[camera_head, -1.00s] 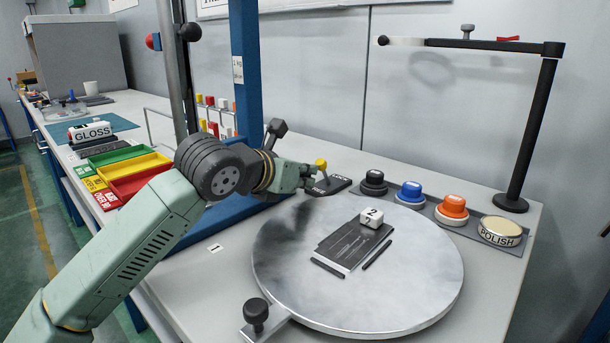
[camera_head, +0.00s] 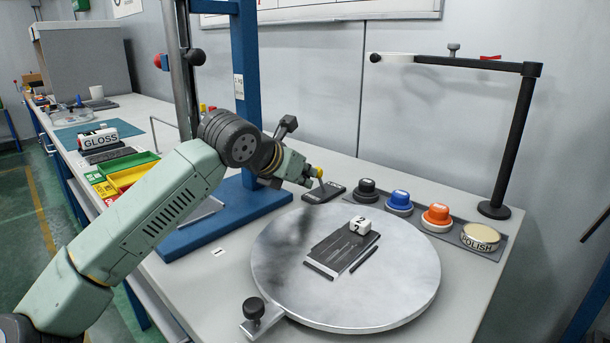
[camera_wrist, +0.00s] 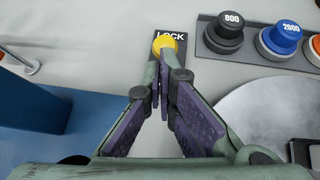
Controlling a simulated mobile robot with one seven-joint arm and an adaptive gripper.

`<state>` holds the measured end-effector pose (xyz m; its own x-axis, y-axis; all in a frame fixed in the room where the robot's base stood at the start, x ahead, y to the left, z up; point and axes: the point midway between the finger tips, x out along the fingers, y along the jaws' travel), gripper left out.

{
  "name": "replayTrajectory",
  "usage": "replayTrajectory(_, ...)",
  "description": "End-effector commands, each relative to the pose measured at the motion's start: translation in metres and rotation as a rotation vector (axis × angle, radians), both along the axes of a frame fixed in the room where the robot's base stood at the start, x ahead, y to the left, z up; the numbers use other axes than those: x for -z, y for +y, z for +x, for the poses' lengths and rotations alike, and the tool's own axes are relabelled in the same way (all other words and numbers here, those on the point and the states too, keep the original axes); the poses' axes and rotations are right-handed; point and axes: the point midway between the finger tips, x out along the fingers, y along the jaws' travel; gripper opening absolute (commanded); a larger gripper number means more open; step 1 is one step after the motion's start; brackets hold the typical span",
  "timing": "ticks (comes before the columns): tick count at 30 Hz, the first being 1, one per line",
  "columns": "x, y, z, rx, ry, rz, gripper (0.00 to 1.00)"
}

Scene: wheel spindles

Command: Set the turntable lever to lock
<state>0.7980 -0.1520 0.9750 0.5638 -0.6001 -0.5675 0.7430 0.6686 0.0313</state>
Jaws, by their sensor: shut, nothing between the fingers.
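The turntable lever has a yellow knob (camera_wrist: 164,45) and stands on a dark plate (camera_head: 324,192). In the wrist view the word LOCK shows on the plate (camera_wrist: 171,36) just beyond the knob. My gripper (camera_head: 316,176) is shut and empty, with its fingertips (camera_wrist: 161,62) right at the near side of the knob. I cannot tell for certain whether they touch it. The lever's shaft is hidden behind the fingers. The round metal turntable (camera_head: 400,275) lies to the right and nearer in the head view.
A dark pad with black (camera_head: 367,190), blue (camera_head: 399,201) and orange (camera_head: 437,216) knobs and a POLISH tin (camera_head: 480,237) lies right of the lever. A blue post (camera_head: 247,90) rises behind my arm. A black lamp-like stand (camera_head: 510,145) is at the right.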

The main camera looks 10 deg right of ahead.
Motion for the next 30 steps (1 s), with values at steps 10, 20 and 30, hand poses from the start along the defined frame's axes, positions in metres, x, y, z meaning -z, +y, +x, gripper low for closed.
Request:
replayTrajectory(10, -0.025, -0.017, 0.019, 0.0, 0.14, 0.218, 0.0)
replayTrajectory(20, -0.026, -0.032, 0.03, -0.001, 0.234, 0.353, 0.0)
replayTrajectory(30, -0.028, -0.048, 0.04, -0.001, 0.232, 0.351, 0.0)
